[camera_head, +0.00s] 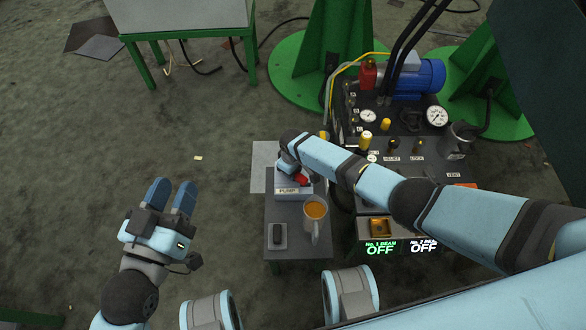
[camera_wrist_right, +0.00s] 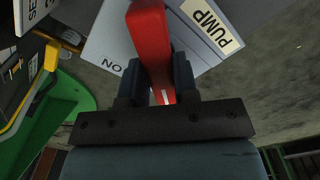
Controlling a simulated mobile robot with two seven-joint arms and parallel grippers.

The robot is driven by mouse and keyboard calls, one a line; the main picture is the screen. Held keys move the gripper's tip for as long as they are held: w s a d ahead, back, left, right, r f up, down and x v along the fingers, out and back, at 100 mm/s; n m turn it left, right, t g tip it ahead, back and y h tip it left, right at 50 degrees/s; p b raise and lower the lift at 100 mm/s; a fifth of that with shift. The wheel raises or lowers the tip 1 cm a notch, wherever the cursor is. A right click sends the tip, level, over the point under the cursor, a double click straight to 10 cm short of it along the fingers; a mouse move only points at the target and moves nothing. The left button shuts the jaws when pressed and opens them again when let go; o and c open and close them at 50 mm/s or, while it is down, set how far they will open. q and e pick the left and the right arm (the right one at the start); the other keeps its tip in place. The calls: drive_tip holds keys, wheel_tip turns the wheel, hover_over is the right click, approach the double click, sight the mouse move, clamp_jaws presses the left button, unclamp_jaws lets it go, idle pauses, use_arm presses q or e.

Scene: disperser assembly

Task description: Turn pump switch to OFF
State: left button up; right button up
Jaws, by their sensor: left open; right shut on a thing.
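The pump switch is a red handle (camera_wrist_right: 151,45) on a light grey box, the pump box (camera_head: 291,190), with a "PUMP" label (camera_wrist_right: 212,24). The box sits on a small dark side table (camera_head: 291,240). In the right wrist view my right gripper (camera_wrist_right: 156,80) has its two fingers on either side of the red handle and is shut on it. In the head view my right arm covers part of the box, and only a bit of red shows. My left gripper (camera_head: 172,197) is open and empty over the floor at left.
A mug (camera_head: 316,217) of orange-brown drink and a small dark device (camera_head: 277,236) stand on the side table near the pump box. A control panel (camera_head: 385,135) with gauges, valves and a blue motor (camera_head: 417,80) is to the right.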

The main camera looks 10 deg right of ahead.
drive_tip(key=n, duration=0.2)
drive_tip(key=shift+a+n, duration=0.1)
drive_tip(key=shift+n, duration=0.3)
drive_tip(key=n, duration=0.3)
use_arm(q)
drive_tip(key=shift+a+f+y+p, duration=0.15)
drive_tip(key=shift+f+y+p, duration=0.15)
drive_tip(key=shift+f, duration=0.45)
use_arm(e)
drive_tip(key=shift+s+n, duration=0.1)
drive_tip(key=shift+n, duration=0.8)
use_arm(q)
drive_tip(key=shift+a+r, duration=0.1)
drive_tip(key=shift+r, duration=0.05)
use_arm(e)
drive_tip(key=shift+n, duration=0.3)
drive_tip(key=o, duration=0.9)
drive_tip(key=shift+a, duration=0.1)
